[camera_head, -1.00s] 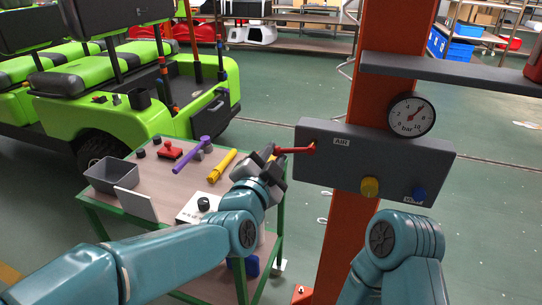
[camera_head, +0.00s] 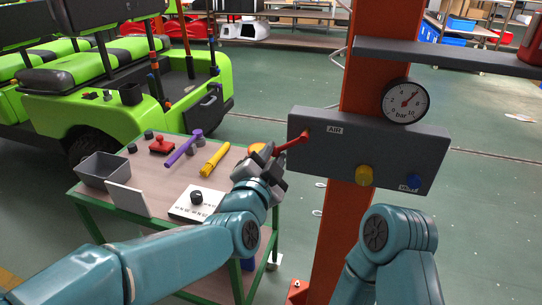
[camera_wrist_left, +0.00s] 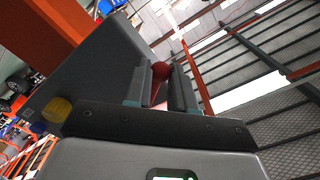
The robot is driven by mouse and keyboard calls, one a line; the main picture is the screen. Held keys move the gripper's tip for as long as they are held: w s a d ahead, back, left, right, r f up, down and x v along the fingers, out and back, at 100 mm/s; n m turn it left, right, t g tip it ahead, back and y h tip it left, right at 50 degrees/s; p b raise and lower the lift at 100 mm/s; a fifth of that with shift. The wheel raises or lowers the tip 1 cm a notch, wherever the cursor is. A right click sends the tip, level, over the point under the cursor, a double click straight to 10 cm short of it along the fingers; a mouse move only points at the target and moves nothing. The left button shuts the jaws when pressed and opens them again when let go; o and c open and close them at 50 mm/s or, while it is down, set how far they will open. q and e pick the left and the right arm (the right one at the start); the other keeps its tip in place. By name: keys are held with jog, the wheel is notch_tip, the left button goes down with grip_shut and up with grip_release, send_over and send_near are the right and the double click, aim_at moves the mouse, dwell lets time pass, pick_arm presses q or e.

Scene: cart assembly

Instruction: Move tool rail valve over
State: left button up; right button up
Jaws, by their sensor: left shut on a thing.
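A dark grey valve panel (camera_head: 338,160) marked AIR is mounted on an orange post. Its red valve lever (camera_head: 293,141) starts at the panel's upper left and slants down to the left. My left gripper (camera_head: 272,158) is shut on the lever's outer end, left of the panel. In the left wrist view the red lever (camera_wrist_left: 161,73) shows between the two fingers (camera_wrist_left: 160,88), beside the grey panel (camera_wrist_left: 95,75). The fingers partly hide the lever. My right arm is in front of the post, but its gripper is out of view.
The panel carries a pressure gauge (camera_head: 405,101), a yellow knob (camera_head: 364,176) and a blue knob (camera_head: 413,183). A table (camera_head: 150,178) at left holds a grey bin (camera_head: 104,170), a purple hammer (camera_head: 183,148) and a yellow tool (camera_head: 214,159). A green cart (camera_head: 120,115) stands behind it.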

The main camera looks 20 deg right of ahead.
aim_at(302, 158)
pick_arm(q)
jog(key=shift+s+d+f, duration=0.35)
jog(key=shift+d+f, duration=0.2)
jog(key=shift+f, duration=0.15)
jog(key=shift+s+f+b, duration=0.1)
jog(key=shift+b, duration=0.2)
jog(key=shift+s+d+f, duration=0.45)
jog(key=shift+d+f, duration=0.05)
jog(key=shift+d, duration=0.25)
jog(key=shift+s+d, duration=0.1)
jog(key=shift+d, duration=0.05)
jog(key=shift+o, duration=0.4)
jog(key=shift+s+d+f, duration=0.2)
jog(key=shift+s+d, duration=0.35)
jog(key=shift+d, duration=0.25)
jog(key=o, duration=0.9)
